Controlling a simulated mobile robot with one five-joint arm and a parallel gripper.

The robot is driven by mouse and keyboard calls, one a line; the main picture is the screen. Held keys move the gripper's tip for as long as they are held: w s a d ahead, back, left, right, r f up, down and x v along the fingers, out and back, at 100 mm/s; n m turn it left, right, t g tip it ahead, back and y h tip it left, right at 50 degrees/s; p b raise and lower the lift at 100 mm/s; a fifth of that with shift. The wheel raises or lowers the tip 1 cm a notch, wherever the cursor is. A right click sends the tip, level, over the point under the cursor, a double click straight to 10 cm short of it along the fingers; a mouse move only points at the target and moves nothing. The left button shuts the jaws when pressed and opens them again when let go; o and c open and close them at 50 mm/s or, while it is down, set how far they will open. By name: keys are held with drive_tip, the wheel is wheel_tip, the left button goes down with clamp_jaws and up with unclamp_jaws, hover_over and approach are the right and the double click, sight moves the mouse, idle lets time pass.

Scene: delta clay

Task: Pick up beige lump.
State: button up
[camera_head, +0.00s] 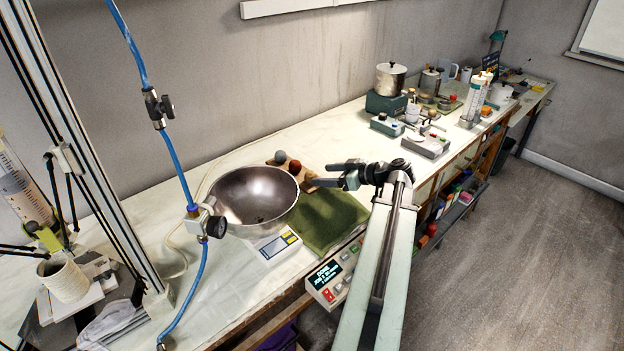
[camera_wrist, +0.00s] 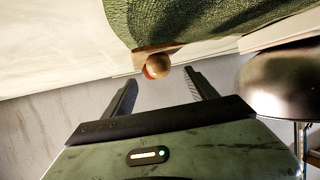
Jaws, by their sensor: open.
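The beige lump (camera_wrist: 159,65) is a small round ball in the wrist view. It sits on a narrow wooden board (camera_wrist: 178,47), with a reddish lump (camera_wrist: 147,73) partly hidden behind it. My gripper (camera_wrist: 162,79) is open and empty. In the picture the beige lump appears between its two fingertips, and I see no contact. In the head view my gripper (camera_head: 318,182) reaches left over the green cloth towards the board. There the beige lump is hard to tell from the board beside the fingertips.
A large metal bowl (camera_head: 254,196) stands left of the board; it also shows in the wrist view (camera_wrist: 285,82). A dark red lump (camera_head: 295,166) and a greyish lump (camera_head: 281,157) lie by its rim. The green cloth (camera_head: 332,221) lies in front. A grey wall (camera_head: 290,70) stands behind.

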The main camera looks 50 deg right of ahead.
sight(314, 173)
drive_tip(key=b+x, duration=0.1)
drive_tip(key=x, duration=0.1)
drive_tip(key=b+x, duration=0.1)
drive_tip(key=x, duration=0.1)
drive_tip(key=shift+f, duration=0.35)
drive_tip(key=shift+w, duration=0.35)
clamp_jaws()
drive_tip(key=shift+r, duration=0.1)
drive_tip(key=shift+r+p, duration=0.55)
drive_tip(key=shift+p, duration=0.05)
wheel_tip(314, 173, up, 3)
drive_tip(key=p, duration=0.3)
drive_tip(key=shift+r, duration=0.1)
drive_tip(key=s+d, duration=0.2)
drive_tip(key=s, duration=0.2)
drive_tip(key=s+d, duration=0.3)
drive_tip(key=s, duration=0.2)
drive_tip(key=s+d, duration=0.3)
drive_tip(key=s, duration=0.1)
drive_tip(key=shift+s+d+r+p, duration=0.25)
drive_tip(key=shift+s+r+p, duration=0.05)
drive_tip(key=shift+p, duration=0.1)
